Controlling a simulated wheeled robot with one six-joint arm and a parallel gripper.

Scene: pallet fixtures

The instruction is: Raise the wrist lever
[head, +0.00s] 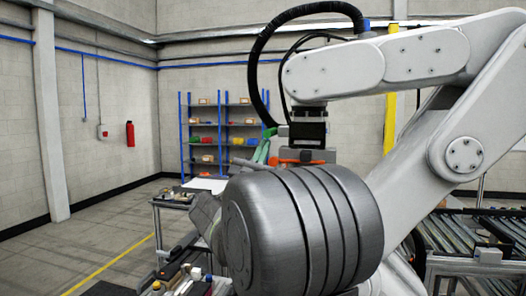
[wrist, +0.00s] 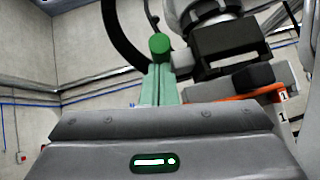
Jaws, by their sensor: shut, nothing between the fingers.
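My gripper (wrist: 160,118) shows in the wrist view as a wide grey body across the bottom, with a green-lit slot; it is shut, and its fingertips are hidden. Beyond it stands a green post with a round green knob (wrist: 160,44). To the right are a dark block (wrist: 252,78) and an orange bar (wrist: 262,93). In the head view, an orange bar (head: 296,160) and green parts (head: 262,147) sit below the black end (head: 308,131) of a white arm. I cannot tell which part is the wrist lever, nor whether my gripper touches anything.
The white arm (head: 420,55) spans the right side, with a black cable (head: 254,75) looping over it. My large grey wrist link hides much of the middle. A bench (head: 172,200) stands left, a blue shelf (head: 184,135) at the back, a conveyor (head: 480,235) right.

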